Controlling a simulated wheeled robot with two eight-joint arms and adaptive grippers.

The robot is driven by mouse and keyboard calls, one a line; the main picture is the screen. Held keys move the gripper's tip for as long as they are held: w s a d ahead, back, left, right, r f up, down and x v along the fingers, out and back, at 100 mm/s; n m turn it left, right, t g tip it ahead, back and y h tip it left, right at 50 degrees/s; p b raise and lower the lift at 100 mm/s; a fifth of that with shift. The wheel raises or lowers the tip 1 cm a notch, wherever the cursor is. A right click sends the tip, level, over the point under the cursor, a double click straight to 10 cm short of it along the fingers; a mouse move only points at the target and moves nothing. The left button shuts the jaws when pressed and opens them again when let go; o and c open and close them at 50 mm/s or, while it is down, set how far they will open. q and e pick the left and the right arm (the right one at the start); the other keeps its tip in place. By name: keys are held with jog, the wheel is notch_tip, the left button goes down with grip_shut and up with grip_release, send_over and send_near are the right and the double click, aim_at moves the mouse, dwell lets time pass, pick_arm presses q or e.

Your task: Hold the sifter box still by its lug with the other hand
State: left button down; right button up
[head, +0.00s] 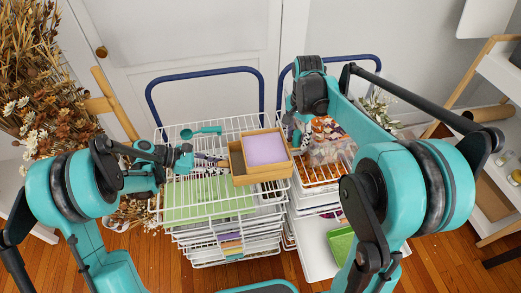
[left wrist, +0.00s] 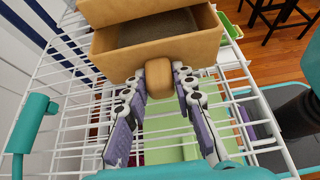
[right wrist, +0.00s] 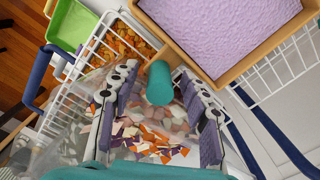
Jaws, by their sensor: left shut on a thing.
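The sifter box (head: 262,178) is a wooden box on top of the white wire rack, with a grey inside (left wrist: 160,27). Its rounded wooden lug (left wrist: 158,78) sticks out between my left gripper's fingers. My left gripper (head: 222,161) is shut on that lug at the box's left side. A wooden tray or frame with a lavender sheet (head: 265,148) sits over the box, shifted right. A teal knob (right wrist: 160,83) sticks out from this frame. My right gripper (right wrist: 158,85) is open around the knob, with gaps at its sides. In the head view my right arm partly hides that gripper.
A teal scoop (head: 200,132) lies on the rack behind the box. Green sheets (head: 208,200) lie in the rack below. A right-hand rack holds a tray of orange pieces (head: 318,172) and bags of chips (right wrist: 150,140). Dried flowers (head: 40,100) stand at left.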

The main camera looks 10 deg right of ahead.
jog(key=shift+r, duration=0.15)
jog(key=shift+r, duration=3.35)
pick_arm(q)
jog(key=c, duration=1.2)
grip_release()
jog(key=v, duration=1.2)
